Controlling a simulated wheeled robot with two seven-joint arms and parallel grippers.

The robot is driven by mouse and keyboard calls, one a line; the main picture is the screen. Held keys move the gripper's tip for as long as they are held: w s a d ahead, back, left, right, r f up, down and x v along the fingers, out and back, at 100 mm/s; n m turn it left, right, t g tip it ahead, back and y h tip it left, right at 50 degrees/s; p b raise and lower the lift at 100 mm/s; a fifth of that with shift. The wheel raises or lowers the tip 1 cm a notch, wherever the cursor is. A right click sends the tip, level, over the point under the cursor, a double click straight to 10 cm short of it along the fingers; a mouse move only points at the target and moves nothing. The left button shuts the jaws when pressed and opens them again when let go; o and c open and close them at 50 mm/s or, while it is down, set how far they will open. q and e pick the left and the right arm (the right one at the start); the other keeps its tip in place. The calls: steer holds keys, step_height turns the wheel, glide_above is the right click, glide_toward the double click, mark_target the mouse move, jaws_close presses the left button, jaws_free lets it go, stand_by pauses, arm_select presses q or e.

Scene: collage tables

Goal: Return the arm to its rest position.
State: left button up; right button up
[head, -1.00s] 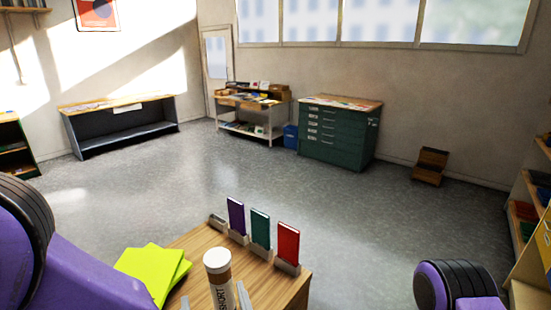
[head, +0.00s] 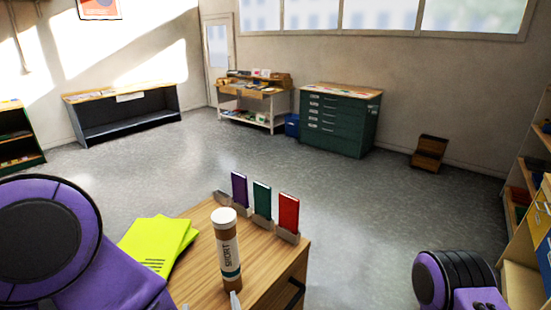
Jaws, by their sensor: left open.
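My left arm comes in from the lower left, with purple links. The tips of my left gripper (head: 209,303) just show at the bottom edge of the head view, spread apart. One grey fingertip is in front of the foot of a brown tube with a white cap and label (head: 228,252). I cannot tell whether they touch. The tube stands upright on a wooden table (head: 262,272). Most of the left gripper is cut off by the frame. A purple and black part of my right arm shows at the lower right, but its gripper is out of view.
Yellow-green booklets (head: 152,243) lie at the table's left. Purple (head: 239,190), teal (head: 262,199) and red (head: 288,211) upright pieces stand in grey holders along the far edge. Open floor (head: 350,200) lies beyond, with a green drawer cabinet (head: 338,125) at the back.

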arm_select(q)
steer(key=s+a+f+g+b, duration=0.3)
steer(key=s+a+f, duration=0.1)
steer(key=f, duration=0.7)
steer(key=s+a+f+n+g+h+b, duration=0.1)
steer(key=s+a+f+g+b, duration=0.2)
steer(key=f, duration=0.7)
steer(key=s+a+f+g+b, duration=0.25)
steer(key=s+a+f, duration=0.2)
steer(key=f, duration=0.65)
steer(key=s+a+f+n+g+b, duration=0.1)
steer(key=s+a+f+g+b, duration=0.1)
steer(key=s+a+f, duration=0.3)
steer(key=s+f+g, duration=0.1)
steer(key=s+f, duration=0.1)
steer(key=s, duration=0.1)
steer(key=shift+s+n, duration=0.3)
steer(key=shift+s, duration=0.05)
